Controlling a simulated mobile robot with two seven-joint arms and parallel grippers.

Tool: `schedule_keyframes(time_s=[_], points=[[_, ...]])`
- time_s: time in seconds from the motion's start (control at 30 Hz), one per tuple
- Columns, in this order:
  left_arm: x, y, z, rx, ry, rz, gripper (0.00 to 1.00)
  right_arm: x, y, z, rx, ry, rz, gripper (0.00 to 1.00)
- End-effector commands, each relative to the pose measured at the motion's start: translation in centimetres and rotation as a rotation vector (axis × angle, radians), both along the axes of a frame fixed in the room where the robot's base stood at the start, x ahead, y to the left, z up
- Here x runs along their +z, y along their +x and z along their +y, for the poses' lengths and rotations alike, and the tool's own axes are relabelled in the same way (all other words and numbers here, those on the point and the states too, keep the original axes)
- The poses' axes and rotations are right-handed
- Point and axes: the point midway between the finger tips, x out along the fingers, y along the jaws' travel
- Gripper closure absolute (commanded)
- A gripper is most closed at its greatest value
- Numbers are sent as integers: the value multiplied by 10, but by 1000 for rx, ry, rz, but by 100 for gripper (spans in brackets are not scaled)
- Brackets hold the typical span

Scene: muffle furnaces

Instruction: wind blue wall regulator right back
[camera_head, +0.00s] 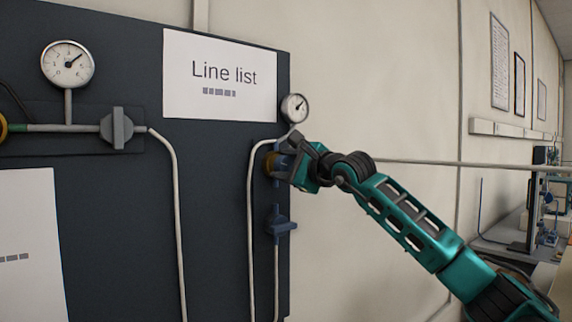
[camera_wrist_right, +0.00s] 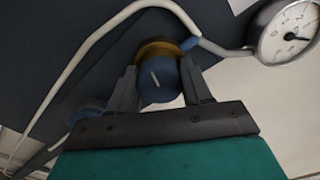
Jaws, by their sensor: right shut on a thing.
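The blue wall regulator (camera_head: 271,162) is on the right edge of the dark wall panel, mostly hidden by my right gripper (camera_head: 284,165) in the head view. In the right wrist view the blue regulator knob (camera_wrist_right: 160,80) has a white line on its face and a brass-coloured collar (camera_wrist_right: 156,50) behind it. My right gripper's two fingers (camera_wrist_right: 160,88) are shut on the knob, one on each side. A small round gauge (camera_head: 295,107) sits just above; it also shows in the right wrist view (camera_wrist_right: 290,30). My left gripper is not in view.
A blue valve (camera_head: 280,226) sits below the regulator on the same line. Grey pipes (camera_head: 176,190) run down the dark panel (camera_head: 110,200).

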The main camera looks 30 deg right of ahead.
Motion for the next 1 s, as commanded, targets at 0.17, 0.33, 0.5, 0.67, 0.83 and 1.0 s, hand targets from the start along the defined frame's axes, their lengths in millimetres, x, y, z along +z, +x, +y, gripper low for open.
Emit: schedule_keyframes(time_s=[0.17,0.33,0.5,0.67,0.83,1.0], points=[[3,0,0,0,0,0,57,1,0,0,0,-137,-12,81],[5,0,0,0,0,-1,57,0,0,0,1,-235,-19,81],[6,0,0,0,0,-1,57,0,0,1,1,-298,-24,81],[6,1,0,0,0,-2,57,0,0,1,1,-329,-26,81],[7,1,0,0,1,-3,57,0,0,1,1,-339,-27,82],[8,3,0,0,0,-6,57,-1,0,1,1,-339,-27,82]])
